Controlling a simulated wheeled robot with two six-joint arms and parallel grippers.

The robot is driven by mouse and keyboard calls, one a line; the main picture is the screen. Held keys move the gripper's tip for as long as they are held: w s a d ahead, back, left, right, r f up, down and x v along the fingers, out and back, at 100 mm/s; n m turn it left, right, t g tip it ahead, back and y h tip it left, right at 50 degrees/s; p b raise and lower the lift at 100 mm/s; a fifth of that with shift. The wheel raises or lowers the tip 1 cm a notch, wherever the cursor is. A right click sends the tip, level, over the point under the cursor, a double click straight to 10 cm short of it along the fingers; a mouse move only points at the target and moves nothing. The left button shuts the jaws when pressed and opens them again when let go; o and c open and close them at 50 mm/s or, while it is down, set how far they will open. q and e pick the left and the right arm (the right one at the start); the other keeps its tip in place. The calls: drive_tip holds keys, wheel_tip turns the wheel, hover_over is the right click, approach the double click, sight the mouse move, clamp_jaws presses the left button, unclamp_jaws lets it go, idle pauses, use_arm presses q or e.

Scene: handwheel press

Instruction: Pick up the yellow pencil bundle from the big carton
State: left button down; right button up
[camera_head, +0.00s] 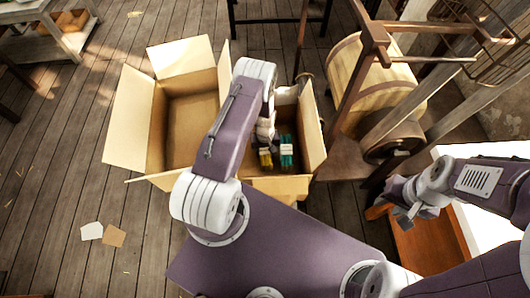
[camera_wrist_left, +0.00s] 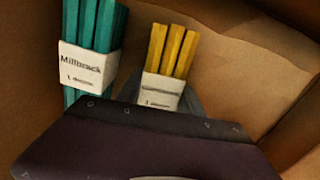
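The yellow pencil bundle (camera_head: 265,158) stands in the open carton (camera_head: 314,130) under my left arm. In the left wrist view the yellow bundle (camera_wrist_left: 172,50) has a white paper band, and its lower part is hidden by my gripper's body. My left gripper (camera_wrist_left: 162,100) reaches down at the bundle, with grey finger parts showing on both sides of the band. I cannot tell whether the fingers press on it. A teal pencil bundle (camera_head: 287,154) stands close beside it, apart from the fingers. My right gripper (camera_head: 398,207) is empty, away from the carton at the right.
Another open carton section (camera_head: 190,125) on the left looks empty. The carton walls (camera_wrist_left: 255,60) are close around my left gripper. A wooden barrel (camera_head: 375,80) and a wooden frame stand at the right. Two paper scraps (camera_head: 113,236) lie on the open floor at lower left.

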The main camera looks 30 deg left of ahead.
sight(265, 149)
use_arm(q)
drive_tip(key=shift+r, duration=0.1)
wheel_tip(265, 149, up, 10)
drive_tip(key=shift+f+p, duration=0.1)
drive_tip(key=shift+p, duration=0.4)
